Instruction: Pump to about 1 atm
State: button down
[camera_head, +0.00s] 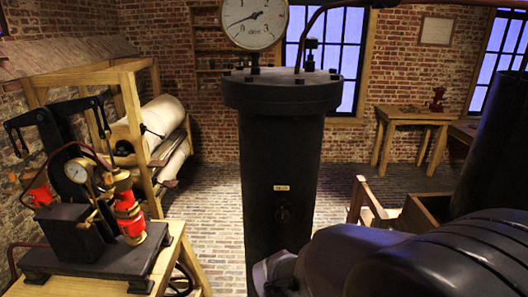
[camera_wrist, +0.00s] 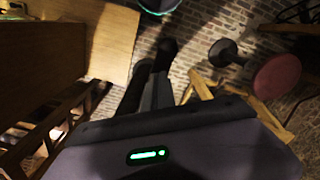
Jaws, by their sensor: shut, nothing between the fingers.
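A tall dark cylinder (camera_head: 281,165) stands in the middle of the head view, with a small plate on its front. A round white gauge (camera_head: 253,20) sits on top; its needle seems to lie toward the lower left, too small to read exactly. On the left, a dark hand pump (camera_head: 75,235) with levers, red-and-brass parts (camera_head: 130,215) and a small brass gauge (camera_head: 77,171) stands on a wooden table. My gripper (camera_wrist: 157,58) shows in the wrist view, shut and empty over the floor, apart from the pump. My arm fills the lower right of the head view.
A wooden rack with pale rolls (camera_head: 165,125) stands behind the pump. A wooden workbench (camera_head: 412,117) is at the back right. In the wrist view, a red round-topped stool (camera_wrist: 277,77) is on the right. Brick floor lies open behind the cylinder.

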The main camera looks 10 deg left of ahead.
notch_tip(320, 180, down, 14)
jog(key=b, duration=1.2)
notch_tip(320, 180, up, 15)
jog(key=p, duration=1.1)
jog(key=shift+f+p, duration=0.15)
jog(key=shift+p, duration=0.25)
jog(key=shift+f+b, duration=0.35)
notch_tip(320, 180, down, 14)
jog(key=b, duration=1.3)
notch_tip(320, 180, up, 14)
jog(key=p, duration=1.2)
jog(key=shift+r+p, duration=0.1)
jog(key=shift+p, duration=0.3)
jog(key=shift+r, duration=0.25)
jog(key=shift+f, duration=0.35)
